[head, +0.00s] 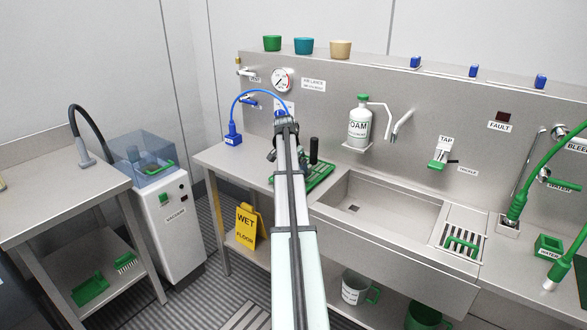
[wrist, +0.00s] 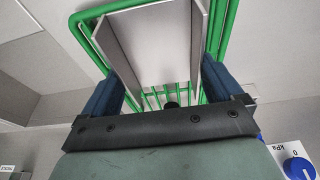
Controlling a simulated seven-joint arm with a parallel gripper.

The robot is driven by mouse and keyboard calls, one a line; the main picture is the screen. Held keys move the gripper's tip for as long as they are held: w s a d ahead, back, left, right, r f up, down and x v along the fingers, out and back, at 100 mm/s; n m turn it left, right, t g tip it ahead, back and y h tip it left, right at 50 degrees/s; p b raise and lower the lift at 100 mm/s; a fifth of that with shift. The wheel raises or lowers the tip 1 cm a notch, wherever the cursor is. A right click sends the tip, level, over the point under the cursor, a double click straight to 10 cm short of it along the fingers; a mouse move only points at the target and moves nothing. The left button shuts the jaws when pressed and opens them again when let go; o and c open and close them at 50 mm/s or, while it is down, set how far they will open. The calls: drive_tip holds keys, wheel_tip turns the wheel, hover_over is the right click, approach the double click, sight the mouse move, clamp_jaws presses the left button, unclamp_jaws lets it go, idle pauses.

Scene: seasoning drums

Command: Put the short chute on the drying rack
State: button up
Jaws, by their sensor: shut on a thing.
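The short chute (wrist: 150,45) is a grey metal channel with raised side walls, seen in the wrist view between the two blue fingers of my gripper (wrist: 160,88). My gripper is shut on it. The green wire drying rack (wrist: 230,30) shows behind and around the chute. Whether the chute touches the rack is not clear. In the head view the drying rack (head: 318,174) lies on the counter left of the sink, partly covered by my arm. The chute and my fingers are hidden behind my arm there.
A sink (head: 385,205) is right of the rack. A foam bottle (head: 360,125) hangs on the wall behind, and a blue hose (head: 258,92) arches left of my arm. A yellow wet-floor sign (head: 247,226) stands below the counter. A blue knob (wrist: 300,168) shows in the wrist view.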

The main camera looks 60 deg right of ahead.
drive_tip(key=shift+f, duration=0.15)
drive_tip(key=o, duration=0.9)
drive_tip(key=v, duration=1.2)
